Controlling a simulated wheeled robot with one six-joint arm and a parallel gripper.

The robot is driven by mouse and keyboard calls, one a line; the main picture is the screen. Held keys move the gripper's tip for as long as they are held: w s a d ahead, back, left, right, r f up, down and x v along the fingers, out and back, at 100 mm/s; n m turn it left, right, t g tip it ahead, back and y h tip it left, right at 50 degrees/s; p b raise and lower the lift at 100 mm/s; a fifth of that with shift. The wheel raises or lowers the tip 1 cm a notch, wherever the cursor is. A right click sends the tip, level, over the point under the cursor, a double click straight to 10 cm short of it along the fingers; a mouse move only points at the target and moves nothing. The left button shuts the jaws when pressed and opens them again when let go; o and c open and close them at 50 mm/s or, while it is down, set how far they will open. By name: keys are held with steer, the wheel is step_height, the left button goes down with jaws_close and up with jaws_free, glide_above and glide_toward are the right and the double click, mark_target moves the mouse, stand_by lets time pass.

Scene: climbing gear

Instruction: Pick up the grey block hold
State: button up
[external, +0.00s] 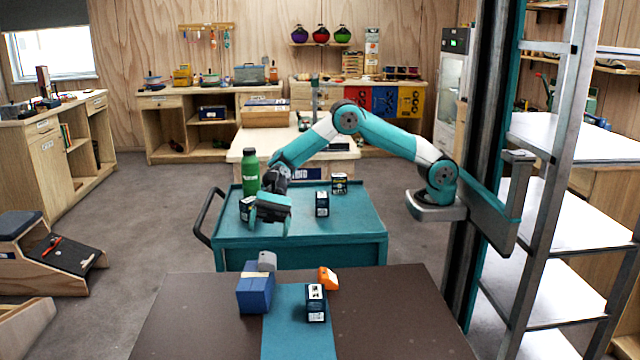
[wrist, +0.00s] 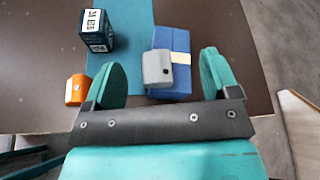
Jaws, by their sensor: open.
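The grey block hold (external: 267,261) is a small rounded grey block with a dark hole, seen in the wrist view (wrist: 157,69). It overlaps a blue box (external: 254,294) with a cream band, also in the wrist view (wrist: 171,38); I cannot tell whether it rests on the box or against it. My gripper (external: 270,210) is over the teal cart, higher than the grey hold and apart from it. In the wrist view its two teal fingers (wrist: 163,62) are spread open with nothing between them, and the grey hold appears in the gap beyond.
An orange hold (external: 328,278) and a dark printed box (external: 316,303) stand on the brown table (external: 400,310) with its teal strip. The teal cart (external: 350,222) behind holds a green bottle (external: 251,172) and several small boxes. The table's right part is clear.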

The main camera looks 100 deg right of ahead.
mark_target(270, 255)
step_height(270, 255, down, 5)
steer(key=shift+r, duration=0.1)
steer(key=x, duration=0.5)
steer(key=shift+f, duration=0.4)
steer(key=c, duration=1.1)
steer(key=shift+o, duration=0.2)
steer(key=shift+r, duration=0.1)
step_height(270, 255, up, 20)
steer(key=shift+n, duration=0.3)
step_height(270, 255, down, 20)
steer(key=shift+s+r+b, duration=0.1)
steer(key=shift+b, duration=1.05)
